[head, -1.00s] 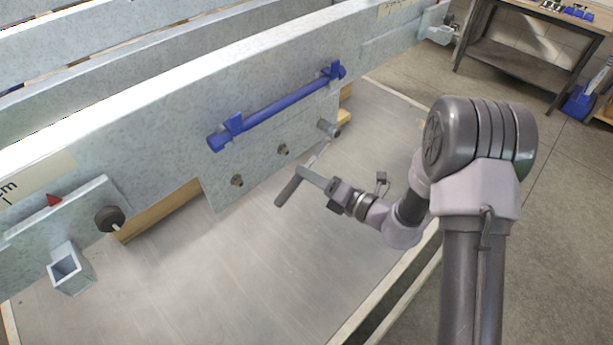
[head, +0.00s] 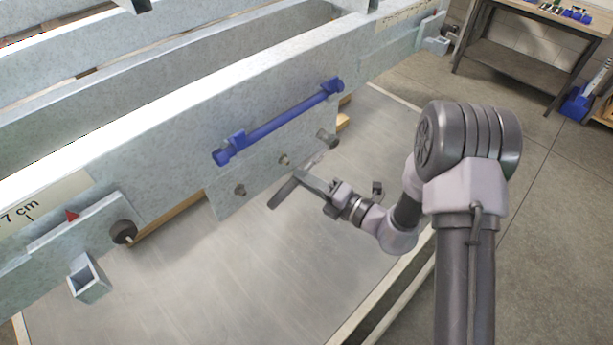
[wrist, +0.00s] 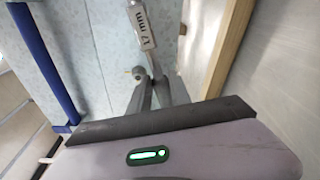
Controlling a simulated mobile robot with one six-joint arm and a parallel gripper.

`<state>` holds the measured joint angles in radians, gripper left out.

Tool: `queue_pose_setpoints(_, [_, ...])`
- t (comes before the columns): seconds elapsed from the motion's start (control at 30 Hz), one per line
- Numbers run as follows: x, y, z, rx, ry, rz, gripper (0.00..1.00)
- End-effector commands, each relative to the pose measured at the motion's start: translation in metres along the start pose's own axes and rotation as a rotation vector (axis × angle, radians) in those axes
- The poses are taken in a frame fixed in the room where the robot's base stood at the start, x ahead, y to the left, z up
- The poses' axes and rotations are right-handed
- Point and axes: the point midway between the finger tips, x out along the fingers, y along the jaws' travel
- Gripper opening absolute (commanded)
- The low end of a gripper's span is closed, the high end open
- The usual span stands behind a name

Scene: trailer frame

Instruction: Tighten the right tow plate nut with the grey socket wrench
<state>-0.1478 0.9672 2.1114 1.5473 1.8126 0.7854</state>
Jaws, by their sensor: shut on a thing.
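The pale grey tow plate (head: 225,203) hangs below the long frame beam. A left nut (head: 240,190), a middle nut (head: 284,160) and a thicker grey stud or nut (head: 327,138) at the right stand out from it. My gripper (head: 330,190) is shut on the grey socket wrench (head: 285,192), in front of the plate and below the nuts. The wrench appears apart from the nuts. In the wrist view, a "17 mm" label (wrist: 146,28) lies beyond my gripper's fingers (wrist: 152,95), with a small brass-coloured end beside them. The socket's engaging end is not clear.
A blue bar (head: 280,122) is fixed on the beam above the plate. A square tube (head: 88,278) and a dark round knob (head: 123,232) stick out at left. A workbench (head: 530,50) stands at the back right. The pale floor panel before the plate is clear.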

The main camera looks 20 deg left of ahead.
Motion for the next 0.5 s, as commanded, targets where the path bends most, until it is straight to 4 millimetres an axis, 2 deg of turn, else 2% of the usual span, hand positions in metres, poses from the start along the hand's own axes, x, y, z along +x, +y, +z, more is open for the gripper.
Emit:
queue_pose_setpoints(0.03, [0.0003, 0.0082, 0.0022, 0.02, -0.002, 0.006, 0.0])
queue_pose_setpoints(0.1, [0.0004, 0.0104, 0.002, 0.044, -0.002, 0.01, 0.0])
queue_pose_setpoints(0.5, [0.0004, 0.0143, 0.0026, 0.077, -0.003, 0.015, 0.0])
